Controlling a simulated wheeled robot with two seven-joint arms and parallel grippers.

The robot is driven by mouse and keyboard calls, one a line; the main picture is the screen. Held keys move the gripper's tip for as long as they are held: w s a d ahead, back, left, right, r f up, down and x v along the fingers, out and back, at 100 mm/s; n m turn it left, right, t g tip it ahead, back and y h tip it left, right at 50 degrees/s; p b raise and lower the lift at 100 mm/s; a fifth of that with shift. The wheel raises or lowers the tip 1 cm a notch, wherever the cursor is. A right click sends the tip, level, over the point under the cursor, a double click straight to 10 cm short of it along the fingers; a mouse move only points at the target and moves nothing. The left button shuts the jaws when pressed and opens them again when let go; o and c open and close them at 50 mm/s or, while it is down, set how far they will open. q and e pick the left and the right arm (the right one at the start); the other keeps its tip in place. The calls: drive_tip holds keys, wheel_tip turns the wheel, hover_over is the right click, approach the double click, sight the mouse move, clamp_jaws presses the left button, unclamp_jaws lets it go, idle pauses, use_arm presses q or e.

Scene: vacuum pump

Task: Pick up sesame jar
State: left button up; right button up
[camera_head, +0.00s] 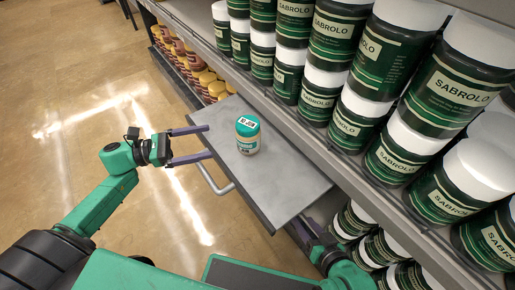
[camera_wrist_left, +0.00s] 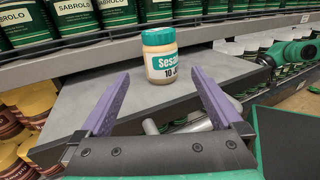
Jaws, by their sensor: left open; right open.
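The sesame jar (camera_head: 248,136) stands upright on a grey tabletop (camera_head: 280,188), with a teal lid, tan body and a white and teal label. In the left wrist view the jar (camera_wrist_left: 160,56) stands beyond the fingertips, near the middle. My left gripper (camera_head: 207,141) is open, its two purple fingers pointing at the jar with a gap before it. It also shows in the left wrist view (camera_wrist_left: 158,82), with nothing between the fingers. My right gripper (camera_head: 308,232) is at the table's front right edge, partly hidden; nothing is seen in it.
Shelves of green SABROLO jars with white lids (camera_head: 335,35) rise close behind the table. Yellow-lidded jars (camera_head: 190,65) fill a low shelf at the back left. A metal handle (camera_head: 212,180) sticks out at the table's near side. The floor (camera_head: 60,110) at left is clear.

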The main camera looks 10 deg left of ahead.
sight(249, 133)
use_arm(q)
drive_tip(key=b+x, duration=0.1)
drive_tip(key=x, duration=1.2)
drive_tip(key=shift+b, duration=0.35)
drive_tip(key=shift+c, duration=0.3)
use_arm(e)
drive_tip(key=shift+s+a+f+t, duration=0.15)
drive_tip(key=shift+a+f+t, duration=0.45)
drive_tip(key=shift+a+f, duration=0.1)
